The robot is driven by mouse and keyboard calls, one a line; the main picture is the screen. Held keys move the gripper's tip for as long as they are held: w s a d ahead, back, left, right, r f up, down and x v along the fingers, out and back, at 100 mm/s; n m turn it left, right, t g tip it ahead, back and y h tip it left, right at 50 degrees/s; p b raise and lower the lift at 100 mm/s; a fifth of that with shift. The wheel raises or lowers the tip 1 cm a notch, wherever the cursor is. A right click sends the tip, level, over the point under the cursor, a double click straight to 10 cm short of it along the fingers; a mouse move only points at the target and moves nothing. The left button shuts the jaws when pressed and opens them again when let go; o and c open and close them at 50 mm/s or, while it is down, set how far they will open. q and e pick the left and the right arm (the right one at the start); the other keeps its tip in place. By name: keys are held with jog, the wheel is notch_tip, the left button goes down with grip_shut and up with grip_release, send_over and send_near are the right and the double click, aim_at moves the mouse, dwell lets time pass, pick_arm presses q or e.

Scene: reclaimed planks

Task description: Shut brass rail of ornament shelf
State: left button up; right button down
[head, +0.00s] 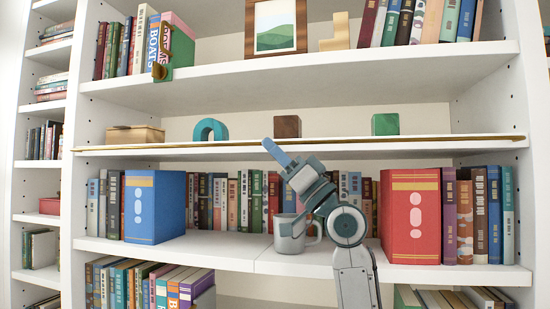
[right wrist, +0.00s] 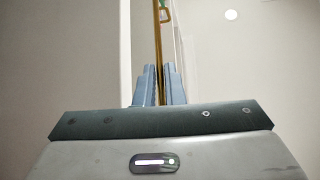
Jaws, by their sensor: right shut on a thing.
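The ornament shelf (head: 350,147) is a thin white board across the middle of the bookcase. The brass rail (head: 420,138) runs as a long thin bar along its front edge, nearly level, from the left upright to the right one. My right gripper (head: 270,147) reaches up from below, its blue fingers at the rail near the shelf's middle. In the right wrist view the brass rail (right wrist: 157,40) passes between the blue fingers (right wrist: 158,85), which are closed on it. The exact contact is small. My left gripper is not in view.
On the shelf stand a wooden box (head: 134,134), a teal arch (head: 211,129), a brown cube (head: 287,126) and a green cube (head: 385,124). Below are a grey mug (head: 292,233) behind my arm, a blue binder (head: 154,206), a red binder (head: 411,216) and rows of books.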

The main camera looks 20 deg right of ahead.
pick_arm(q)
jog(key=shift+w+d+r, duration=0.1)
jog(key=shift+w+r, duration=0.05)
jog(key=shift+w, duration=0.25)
pick_arm(e)
jog(key=shift+f, duration=0.1)
jog(key=c, duration=1.8)
grip_release()
